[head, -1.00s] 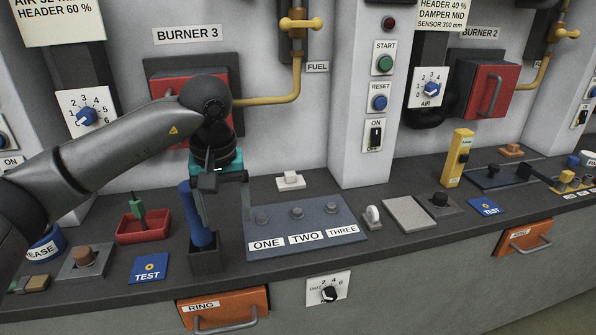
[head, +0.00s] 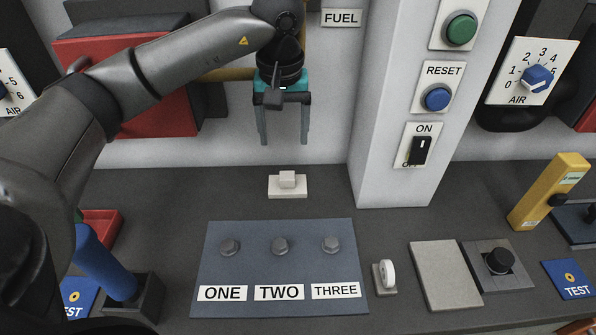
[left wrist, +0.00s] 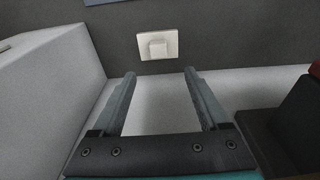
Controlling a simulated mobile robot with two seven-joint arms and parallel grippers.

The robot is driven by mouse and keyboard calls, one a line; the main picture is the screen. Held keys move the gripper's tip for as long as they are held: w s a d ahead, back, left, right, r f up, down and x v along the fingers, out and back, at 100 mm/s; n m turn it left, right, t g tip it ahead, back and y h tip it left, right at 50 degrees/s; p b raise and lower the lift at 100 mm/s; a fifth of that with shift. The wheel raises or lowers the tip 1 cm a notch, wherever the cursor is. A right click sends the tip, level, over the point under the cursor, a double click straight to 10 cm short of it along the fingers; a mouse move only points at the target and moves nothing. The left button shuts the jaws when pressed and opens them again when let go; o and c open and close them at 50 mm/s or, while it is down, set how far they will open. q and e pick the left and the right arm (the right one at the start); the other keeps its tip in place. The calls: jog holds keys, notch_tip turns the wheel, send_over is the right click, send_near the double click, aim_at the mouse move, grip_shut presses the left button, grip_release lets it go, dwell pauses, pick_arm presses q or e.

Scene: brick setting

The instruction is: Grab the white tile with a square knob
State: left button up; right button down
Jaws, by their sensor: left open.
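The white tile (head: 288,192) with a square knob (head: 287,179) lies flat on the dark counter, close to the back wall, behind the blue-grey panel. My left gripper (head: 284,140) is open and empty, pointing down, above and a little behind the tile in the head view. In the left wrist view the tile (left wrist: 157,50) shows beyond the two fingertips (left wrist: 158,76), roughly centred between them, with nothing between the fingers. My right gripper is not in view.
The panel (head: 280,225) with three grey bolts, labelled ONE, TWO and THREE, lies in front of the tile. A white pillar (head: 385,110) rises to the right. A blue cylinder (head: 104,262) leans from a dark holder at left. A white roller (head: 387,275) stands right of the panel.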

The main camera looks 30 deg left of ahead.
pick_arm(q)
send_over(287, 175)
jog(key=s, duration=0.1)
jog(key=f, duration=0.2)
jog(key=f+b, duration=0.1)
jog(key=f, duration=0.2)
jog(key=shift+s+d+f, duration=0.1)
jog(key=shift+s+f, duration=0.1)
jog(key=shift+f, duration=0.1)
jog(key=shift+w+f, duration=0.2)
jog(key=shift+f, duration=0.5)
jog(key=f, duration=0.2)
jog(key=f+b, duration=0.1)
jog(key=shift+w+f, duration=0.35)
jog(key=shift+w, duration=0.05)
jog(key=shift+f, duration=0.25)
jog(key=c, duration=0.7)
jog(key=shift+r, duration=0.1)
grip_shut()
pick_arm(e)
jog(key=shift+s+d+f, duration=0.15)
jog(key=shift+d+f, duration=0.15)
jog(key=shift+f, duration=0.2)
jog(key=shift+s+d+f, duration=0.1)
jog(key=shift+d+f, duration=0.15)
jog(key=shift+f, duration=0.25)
